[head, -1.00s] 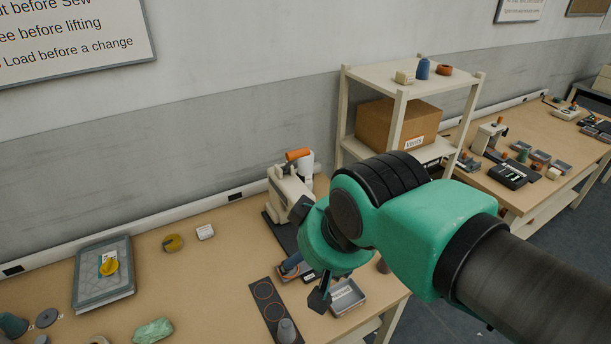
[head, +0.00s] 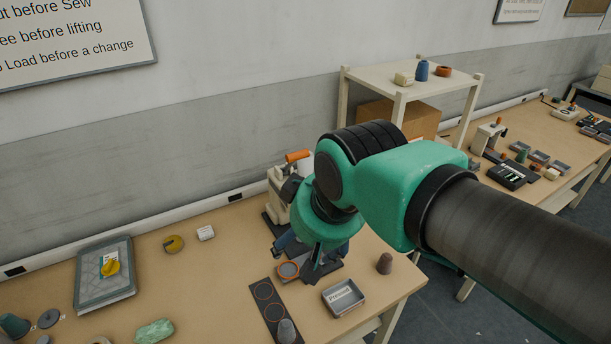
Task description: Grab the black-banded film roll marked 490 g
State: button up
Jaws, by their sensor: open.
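No roll in the head view can be read as marked 490 g. A small white roll (head: 205,232) with faint dark marks lies toward the back of the near table; its marking is too small to read. A yellow roll (head: 173,243) with a dark patch is to its left. My gripper (head: 300,264) is open, pointing down beside the sewing machine, partly hidden by my green wrist. It is well to the right of both rolls. A round grey piece with an orange rim (head: 288,270) is close to its fingers; I cannot tell whether they touch.
A cream sewing machine (head: 279,190) stands behind my gripper. A grey tray labelled Pressed (head: 343,298), a brown cone (head: 385,263), a dark strip with orange rings (head: 264,293) and a grey cone (head: 287,331) are nearby. A grey case (head: 103,293) is at left.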

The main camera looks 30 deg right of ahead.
jog(key=w+d+r+n+g+p, duration=0.1)
jog(key=w+d+r+p, duration=0.15)
jog(key=w, duration=0.45)
jog(key=w+d+r+p, duration=0.15)
jog(key=w+r, duration=0.25)
jog(key=w, duration=0.4)
jog(key=n+g+p, duration=0.3)
jog(key=g+p, duration=0.1)
jog(key=p, duration=1.1)
send_over(305, 164)
jog(key=w+d, duration=0.1)
jog(key=w, duration=0.2)
jog(key=f, duration=2.1)
jog(key=shift+s+d+f, duration=0.1)
jog(key=shift+s+f, duration=0.1)
jog(key=shift+f, duration=0.1)
jog(key=shift+w+d+f, duration=0.1)
jog(key=shift+d+f, duration=0.15)
jog(key=shift+f, duration=0.2)
jog(key=shift+f, duration=0.15)
jog(key=shift+f, duration=4.15)
